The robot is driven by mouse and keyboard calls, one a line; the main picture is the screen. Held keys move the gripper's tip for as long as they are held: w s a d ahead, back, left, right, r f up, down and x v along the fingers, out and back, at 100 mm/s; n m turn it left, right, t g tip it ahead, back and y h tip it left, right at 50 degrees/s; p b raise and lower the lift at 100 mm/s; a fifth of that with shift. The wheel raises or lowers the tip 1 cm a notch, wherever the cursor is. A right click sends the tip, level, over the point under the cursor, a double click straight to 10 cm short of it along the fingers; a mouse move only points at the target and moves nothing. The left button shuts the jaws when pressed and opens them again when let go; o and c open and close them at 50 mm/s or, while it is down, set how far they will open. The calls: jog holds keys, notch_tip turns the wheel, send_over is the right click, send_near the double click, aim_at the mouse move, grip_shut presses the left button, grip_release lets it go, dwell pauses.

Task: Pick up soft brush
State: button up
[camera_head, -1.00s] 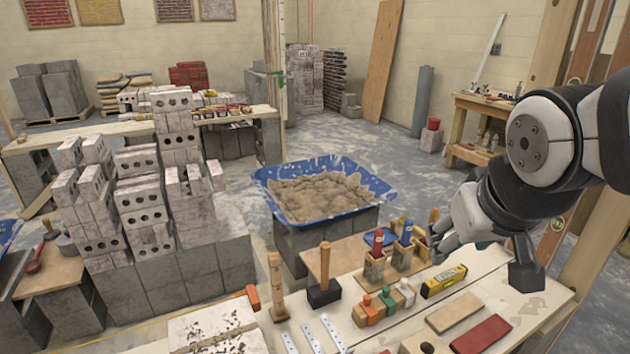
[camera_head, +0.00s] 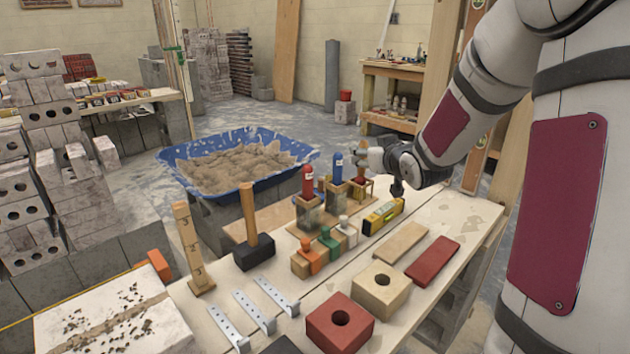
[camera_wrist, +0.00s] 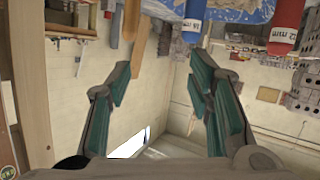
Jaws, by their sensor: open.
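I cannot make out the soft brush for certain. A wooden rack with holders stands on the workbench. It holds a red-handled tool (camera_head: 307,182) and a blue-handled tool (camera_head: 337,168); their handles also show in the wrist view, red (camera_wrist: 285,27) and blue (camera_wrist: 193,20). The rightmost holder (camera_head: 361,190) has something upright in it, partly hidden by my gripper, possibly the brush. My gripper (camera_head: 360,150) is just above and beside that holder. In the wrist view my gripper (camera_wrist: 160,90) is open, with nothing between its teal-padded fingers.
A mallet (camera_head: 253,245), metal strips (camera_head: 255,312), and red and tan blocks (camera_head: 340,322) crowd the bench. A blue mortar tub (camera_head: 235,165) stands behind.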

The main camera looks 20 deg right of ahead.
aim_at(365, 158)
jog(key=w+d+f+m+t+b, duration=0.15)
jog(key=d+f+t+b, duration=0.25)
jog(key=d+f+b, duration=0.4)
jog(key=shift+n, duration=0.25)
jog(key=w, duration=0.4)
jog(key=w+b, duration=0.1)
jog(key=w, duration=0.9)
jog(key=shift+d+f+b, duration=0.2)
jog(key=shift+f+b, duration=0.2)
jog(key=shift+c, duration=0.4)
grip_shut()
